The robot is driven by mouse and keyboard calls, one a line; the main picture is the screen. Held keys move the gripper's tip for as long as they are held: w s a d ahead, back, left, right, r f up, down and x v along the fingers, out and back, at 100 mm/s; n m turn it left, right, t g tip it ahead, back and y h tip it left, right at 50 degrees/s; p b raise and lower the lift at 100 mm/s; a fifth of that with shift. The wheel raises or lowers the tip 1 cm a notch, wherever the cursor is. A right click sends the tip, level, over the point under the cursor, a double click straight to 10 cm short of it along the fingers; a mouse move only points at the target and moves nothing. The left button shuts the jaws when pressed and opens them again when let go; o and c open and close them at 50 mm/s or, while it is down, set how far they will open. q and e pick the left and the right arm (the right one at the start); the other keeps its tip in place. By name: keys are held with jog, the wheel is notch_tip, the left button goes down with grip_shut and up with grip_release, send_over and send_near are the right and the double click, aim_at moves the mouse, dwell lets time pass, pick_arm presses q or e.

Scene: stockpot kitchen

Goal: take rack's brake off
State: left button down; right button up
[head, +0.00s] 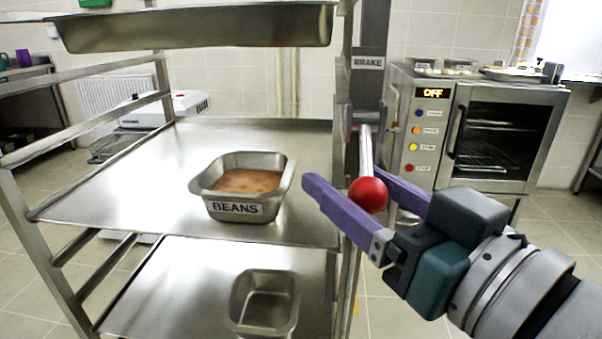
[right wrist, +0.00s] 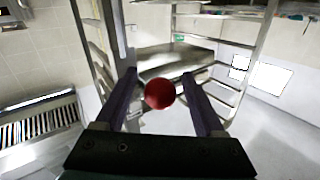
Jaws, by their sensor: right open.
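The rack (head: 110,190) is a metal frame with shelves, filling the left and middle of the head view. Its brake lever (head: 366,150) hangs from a pivot on the right post, below a BRAKE label (head: 368,62), and ends in a red ball knob (head: 368,194). My right gripper (head: 352,180) is open, with its purple fingers on either side of the knob. In the right wrist view the red knob (right wrist: 159,94) sits between the two open fingers (right wrist: 158,84), with gaps visible on both sides. My left gripper is not in view.
A pan labelled BEANS (head: 236,209) stands on the rack's middle shelf, with an empty pan (head: 264,300) on the shelf below and another large pan (head: 200,28) above. An oven (head: 425,130) with an OFF display stands behind at right. Tiled floor is open at lower right.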

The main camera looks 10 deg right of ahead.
jog(key=shift+w+a, duration=0.2)
jog(key=shift+w, duration=0.4)
grip_shut()
dwell(1.1)
